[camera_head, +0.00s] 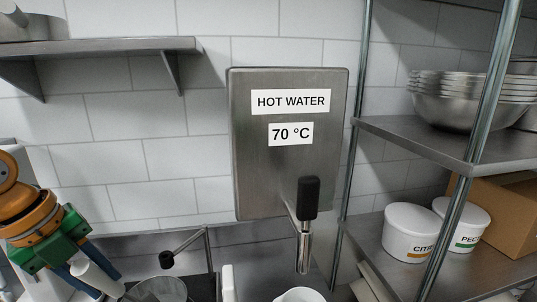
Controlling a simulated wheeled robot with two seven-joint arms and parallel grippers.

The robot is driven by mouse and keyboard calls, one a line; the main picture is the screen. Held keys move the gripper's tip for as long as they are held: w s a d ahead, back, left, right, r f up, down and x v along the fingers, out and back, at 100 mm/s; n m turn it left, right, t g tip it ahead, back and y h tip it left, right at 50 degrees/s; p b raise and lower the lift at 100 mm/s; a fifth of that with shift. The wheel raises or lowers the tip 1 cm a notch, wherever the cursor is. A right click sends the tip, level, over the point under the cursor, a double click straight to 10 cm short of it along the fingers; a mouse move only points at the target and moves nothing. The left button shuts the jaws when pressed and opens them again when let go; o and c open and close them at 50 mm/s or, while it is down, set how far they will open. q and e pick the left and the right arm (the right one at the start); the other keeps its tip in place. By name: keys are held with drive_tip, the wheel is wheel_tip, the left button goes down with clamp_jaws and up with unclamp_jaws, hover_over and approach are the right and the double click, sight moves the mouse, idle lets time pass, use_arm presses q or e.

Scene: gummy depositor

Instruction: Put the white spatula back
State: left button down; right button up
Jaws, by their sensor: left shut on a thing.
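My left gripper (92,274), with a green body and blue fingers, is at the lower left. It is shut on a white piece (98,272) that slants down to the right. This looks like part of the white spatula; its far end is not clearly visible. The gripper is left of a round metal vessel (160,291) at the bottom edge. My right gripper is not in view.
A steel hot water unit (290,180) with a black-handled tap hangs on the tiled wall. A white container (299,295) is below it. A rack at right holds steel bowls (470,100), white tubs (411,232) and a cardboard box (512,215). A wall shelf (110,46) is upper left.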

sight(108, 294)
use_arm(q)
drive_tip(key=x, duration=0.4)
drive_tip(key=shift+a+f, duration=0.1)
drive_tip(key=shift+a, duration=0.2)
drive_tip(key=shift+s, duration=0.4)
drive_tip(key=shift+s+d, duration=0.15)
drive_tip(key=shift+d, duration=0.25)
drive_tip(key=w, duration=0.5)
drive_tip(key=s, duration=0.5)
drive_tip(key=shift+w+a, duration=0.15)
drive_tip(key=shift+a, duration=0.3)
drive_tip(key=shift+w, duration=0.1)
